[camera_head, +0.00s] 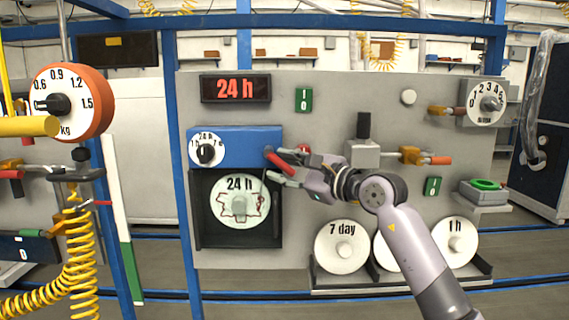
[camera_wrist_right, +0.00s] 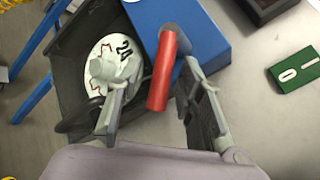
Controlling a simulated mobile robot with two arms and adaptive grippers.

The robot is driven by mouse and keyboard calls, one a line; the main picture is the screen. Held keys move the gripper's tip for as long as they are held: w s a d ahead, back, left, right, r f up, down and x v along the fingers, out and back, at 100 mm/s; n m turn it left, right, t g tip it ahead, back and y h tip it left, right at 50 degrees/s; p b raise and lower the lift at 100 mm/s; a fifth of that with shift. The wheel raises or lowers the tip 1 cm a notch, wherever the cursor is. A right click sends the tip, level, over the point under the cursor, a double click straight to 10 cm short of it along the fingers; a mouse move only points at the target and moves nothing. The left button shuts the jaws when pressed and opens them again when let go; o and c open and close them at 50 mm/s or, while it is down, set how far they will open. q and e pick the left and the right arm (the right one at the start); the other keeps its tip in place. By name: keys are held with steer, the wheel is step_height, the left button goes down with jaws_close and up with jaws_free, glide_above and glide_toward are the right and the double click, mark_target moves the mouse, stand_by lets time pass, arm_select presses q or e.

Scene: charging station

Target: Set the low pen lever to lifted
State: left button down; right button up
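The pen lever is a red cylindrical handle (camera_head: 281,163) on the right end of the blue recorder box (camera_head: 236,146). In the head view it slants down to the right. In the right wrist view the red handle (camera_wrist_right: 162,72) lies between my fingers. My right gripper (camera_head: 273,166) is open around the handle, with a visible gap to each finger in the wrist view (camera_wrist_right: 155,108). Below the box, a round "24 h" chart (camera_head: 240,188) with a red trace sits in a dark recess. My left gripper is not in view.
A red "24 h" display (camera_head: 235,88) is above the box. A small dial (camera_head: 206,150) is on the box's left. Right of my gripper are a grey block with a black knob (camera_head: 363,125) and an orange-red handle (camera_head: 440,160). Spare charts (camera_head: 341,246) stand in a low rack.

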steer(key=shift+c, duration=0.5)
jaws_close()
stand_by(0.5)
